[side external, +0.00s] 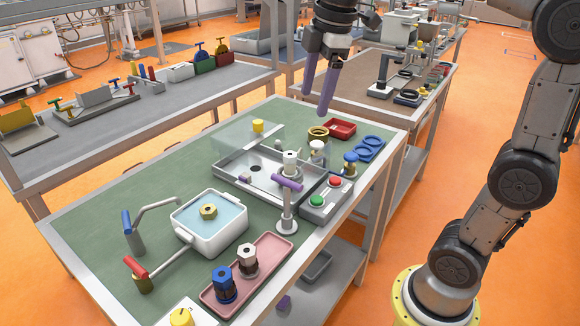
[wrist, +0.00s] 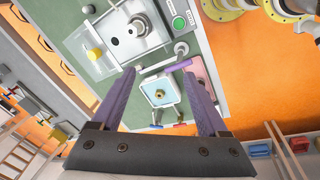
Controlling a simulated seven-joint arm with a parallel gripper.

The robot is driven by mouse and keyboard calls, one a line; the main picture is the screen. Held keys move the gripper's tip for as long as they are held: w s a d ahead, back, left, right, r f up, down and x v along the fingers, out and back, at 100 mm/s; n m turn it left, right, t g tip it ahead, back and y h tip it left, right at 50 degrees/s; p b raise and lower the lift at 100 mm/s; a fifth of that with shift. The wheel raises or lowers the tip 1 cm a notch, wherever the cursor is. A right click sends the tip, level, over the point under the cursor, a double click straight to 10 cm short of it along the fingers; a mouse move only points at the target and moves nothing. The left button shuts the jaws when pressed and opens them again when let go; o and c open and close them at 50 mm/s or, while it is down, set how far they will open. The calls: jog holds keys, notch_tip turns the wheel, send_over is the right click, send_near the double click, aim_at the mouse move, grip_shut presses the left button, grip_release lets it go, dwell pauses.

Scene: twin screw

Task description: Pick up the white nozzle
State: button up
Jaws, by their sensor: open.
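My gripper (side external: 315,104) is open and empty, high above the far part of the green table. Its two purple fingers frame the lower middle of the wrist view (wrist: 160,74). Several white-topped fittings could be the white nozzle. One white piece (side external: 290,158) stands upright on the metal tray, below and left of my gripper. A second (side external: 317,148) stands just right of it, near the tray's far edge. A white hex-topped piece on a dark base (side external: 248,259) stands in the pink tray (side external: 275,249), beside a blue-topped one (side external: 223,284). I touch none of them.
A purple-handled post (side external: 287,208) rises in front of the metal tray (side external: 228,173). A button box (side external: 323,199) stands on its right. A white basin (side external: 209,242) has a yellow hex piece in the middle. Red (side external: 340,127) and blue (side external: 370,148) trays lie at the far right.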

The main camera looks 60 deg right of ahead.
jog(key=w+d+f+g, duration=0.1)
jog(key=w+d+f, duration=0.15)
jog(key=w, duration=0.35)
jog(key=g, duration=0.1)
send_over(289, 154)
notch_tip(289, 154, down, 13)
jog(key=shift+w+r, duration=0.15)
jog(key=shift+s+a+f, duration=0.1)
jog(key=shift+s+f, duration=0.05)
jog(key=shift+f, duration=1.4)
jog(key=shift+s+f, duration=0.1)
jog(key=shift+f, duration=1.45)
grip_shut()
